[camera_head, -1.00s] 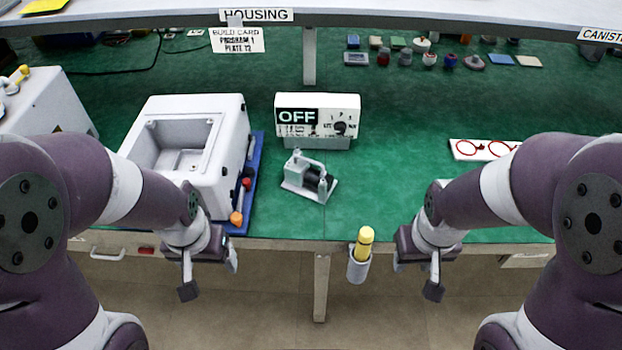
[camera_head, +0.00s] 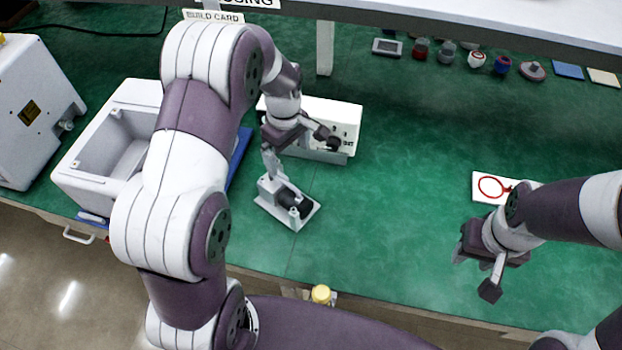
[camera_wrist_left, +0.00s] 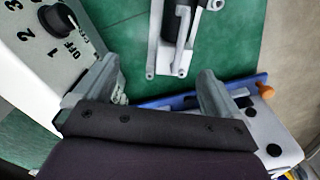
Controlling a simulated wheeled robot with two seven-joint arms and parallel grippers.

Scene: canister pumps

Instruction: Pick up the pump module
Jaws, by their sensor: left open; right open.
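The pump module (camera_head: 292,207), a grey plate with a dark cylinder and a light handle, lies on the green bench mat in the head view. In the left wrist view the pump module (camera_wrist_left: 182,38) shows at the top, beyond the fingertips, partly cut off by the frame edge. My left gripper (camera_head: 300,154) is open above and just behind the module, with one finger overlapping its rear end in the head view. In the left wrist view the open jaws (camera_wrist_left: 155,85) have nothing between them. My right gripper (camera_head: 474,272) is open and empty at the bench's front right.
A white control box (camera_head: 340,118) stands close behind my left gripper. A white housing (camera_head: 85,172) on a blue tray is to the left, partly hidden by my left arm. A yellow-topped item (camera_head: 321,294) is at the front edge. The mat right of the module is clear.

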